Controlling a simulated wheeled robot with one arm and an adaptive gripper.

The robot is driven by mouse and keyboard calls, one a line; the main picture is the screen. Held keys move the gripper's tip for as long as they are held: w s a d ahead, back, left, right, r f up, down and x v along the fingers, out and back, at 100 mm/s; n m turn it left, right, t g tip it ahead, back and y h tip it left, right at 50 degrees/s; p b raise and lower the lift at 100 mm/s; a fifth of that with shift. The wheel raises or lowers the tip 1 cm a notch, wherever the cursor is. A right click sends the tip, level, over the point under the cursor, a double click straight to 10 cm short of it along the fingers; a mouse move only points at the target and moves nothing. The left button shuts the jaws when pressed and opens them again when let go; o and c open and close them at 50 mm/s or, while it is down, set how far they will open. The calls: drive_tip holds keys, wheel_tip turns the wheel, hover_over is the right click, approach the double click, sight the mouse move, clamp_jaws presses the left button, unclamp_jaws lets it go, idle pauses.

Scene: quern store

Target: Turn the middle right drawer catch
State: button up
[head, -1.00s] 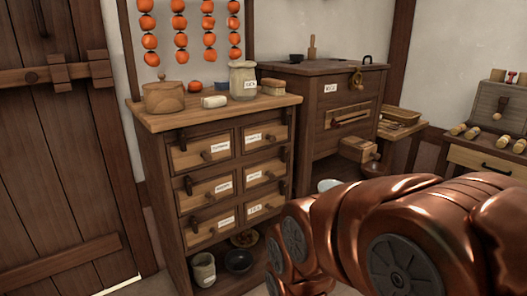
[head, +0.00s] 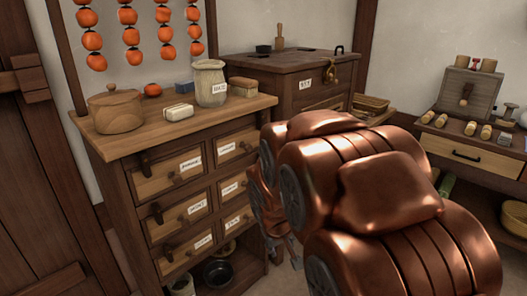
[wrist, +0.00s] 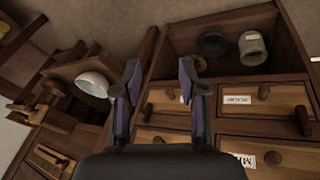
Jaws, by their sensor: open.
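The drawer cabinet (head: 262,101) has two columns of labelled drawers with round knobs. Dark catches show beside the left drawers. The wrist view sees the cabinet upside down: the middle right drawer (wrist: 172,136) is low and partly covered by my gripper. My gripper (wrist: 160,70) is open and empty in front of the cabinet's right side.
A lidded wooden pot (head: 115,112), a jar (head: 210,85) and small items stand on the cabinet top. A wooden chest (head: 300,70) stands to its right. A white bowl (wrist: 92,84) is beside the cabinet. A dark bowl (head: 218,273) sits in the open bottom compartment.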

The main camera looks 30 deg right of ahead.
drive_tip(key=w+d+r+n+t+y+p, duration=0.1)
drive_tip(key=w+d+r+n+t+p, duration=0.2)
drive_tip(key=w+d+t, duration=0.45)
drive_tip(key=w+d+r+t+y+p, duration=0.1)
drive_tip(key=w+d+r+t+p, duration=0.3)
drive_tip(key=w+d, duration=0.65)
drive_tip(key=a+r+n+t+y+p, duration=0.1)
drive_tip(key=a+r+t+y+p, duration=0.2)
drive_tip(key=a+r+t+y, duration=0.15)
drive_tip(key=w+a+g+b, duration=0.1)
drive_tip(key=w, duration=0.7)
drive_tip(key=shift+a+f+y, duration=0.15)
drive_tip(key=shift+f+y, duration=0.2)
drive_tip(key=shift+f, duration=0.1)
drive_tip(key=shift+c, duration=0.4)
clamp_jaws()
